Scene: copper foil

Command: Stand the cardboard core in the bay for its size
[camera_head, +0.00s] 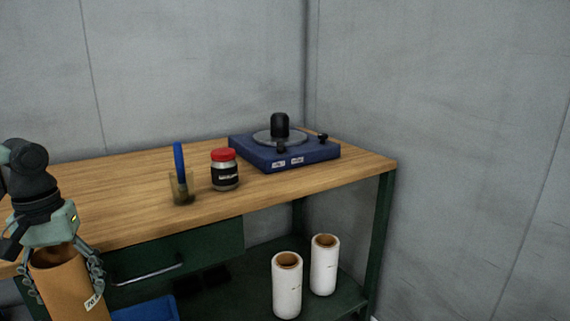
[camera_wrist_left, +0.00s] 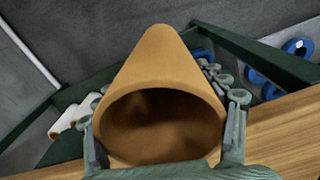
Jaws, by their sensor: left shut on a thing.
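The cardboard core (camera_head: 66,289) is a brown hollow tube with a small white label, at the lower left of the head view. My left gripper (camera_head: 62,272) is shut on it, with its fingers on either side of the upper end, in front of the workbench. In the left wrist view the core (camera_wrist_left: 160,75) fills the middle, its dark open end facing the camera between the fingers. The core's lower end is cut off in the head view. My right gripper is not in view. I cannot make out any bay for it.
The wooden bench top (camera_head: 130,177) carries a blue device (camera_head: 310,156), a red-lidded jar (camera_head: 225,170) and a cup with a blue-handled brush (camera_head: 180,180). Two white rolls (camera_head: 287,288) (camera_head: 324,267) stand on the green lower shelf. A drawer (camera_head: 180,255) and blue bin (camera_head: 147,310) are below.

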